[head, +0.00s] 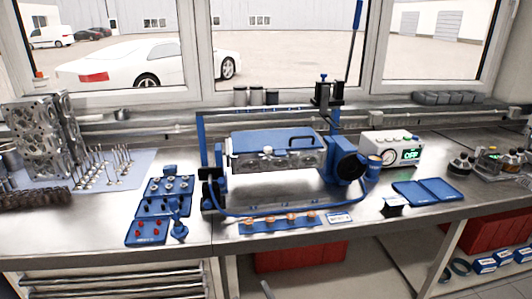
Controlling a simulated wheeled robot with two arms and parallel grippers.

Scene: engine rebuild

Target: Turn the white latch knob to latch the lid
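A blue lid (262,141) with a black handle (302,140) lies over the grey engine part (300,160) in the blue stand at the bench's middle. A small white knob (267,151) shows at the lid's front edge; it is too small to tell which way it is turned. The lid looks down, but I cannot tell whether it is latched. Neither of my grippers is in view.
A blue hose (290,212) loops in front of the stand. A white box reading OFF (391,149) stands to the right. Blue trays of small parts (148,230) lie to the left. A strip with orange rings (282,224) lies in front. Bare bench (450,205) shows at the right.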

